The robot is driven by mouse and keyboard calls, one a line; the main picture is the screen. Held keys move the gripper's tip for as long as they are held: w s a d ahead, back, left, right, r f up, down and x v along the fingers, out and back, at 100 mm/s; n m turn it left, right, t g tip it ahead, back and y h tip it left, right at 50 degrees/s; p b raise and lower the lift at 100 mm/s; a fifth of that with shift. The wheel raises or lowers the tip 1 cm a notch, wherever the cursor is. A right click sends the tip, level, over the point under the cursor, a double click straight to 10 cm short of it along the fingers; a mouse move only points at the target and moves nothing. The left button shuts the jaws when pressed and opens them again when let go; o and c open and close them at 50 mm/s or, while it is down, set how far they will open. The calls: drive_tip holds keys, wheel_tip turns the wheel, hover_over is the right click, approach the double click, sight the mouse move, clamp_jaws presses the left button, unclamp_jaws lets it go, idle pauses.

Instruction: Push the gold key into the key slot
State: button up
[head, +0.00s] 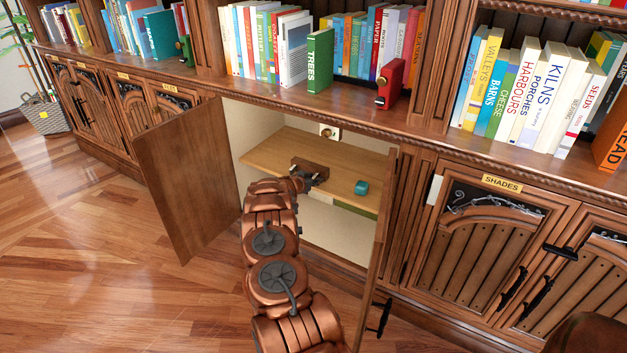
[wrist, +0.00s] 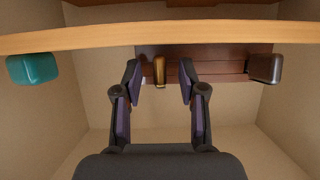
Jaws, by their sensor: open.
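A gold key (wrist: 159,71) shows in the wrist view in front of a brown wooden block (wrist: 215,66). My gripper (wrist: 160,80) is open, with one fingertip on each side of the key. A gap shows between the key and each finger. I cannot tell how deep the key sits, and I cannot make out the key slot. In the head view the wooden block (head: 309,168) sits on the cabinet shelf (head: 275,157), and my gripper (head: 303,183) is at its near side, partly hidden by my arm. The key is not clear there.
A teal object (head: 361,187) stands on the shelf to the right; it also shows in the wrist view (wrist: 33,69). A dark knob-like piece (wrist: 265,68) is at the block's right end. The open cabinet doors (head: 187,180) flank my arm. A round fitting (head: 327,131) is on the back wall.

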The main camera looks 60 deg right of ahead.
drive_tip(key=shift+a+r, duration=0.1)
drive_tip(key=v, duration=1.1)
drive_tip(key=shift+a, duration=0.4)
drive_tip(key=shift+r, duration=0.1)
idle(0.5)
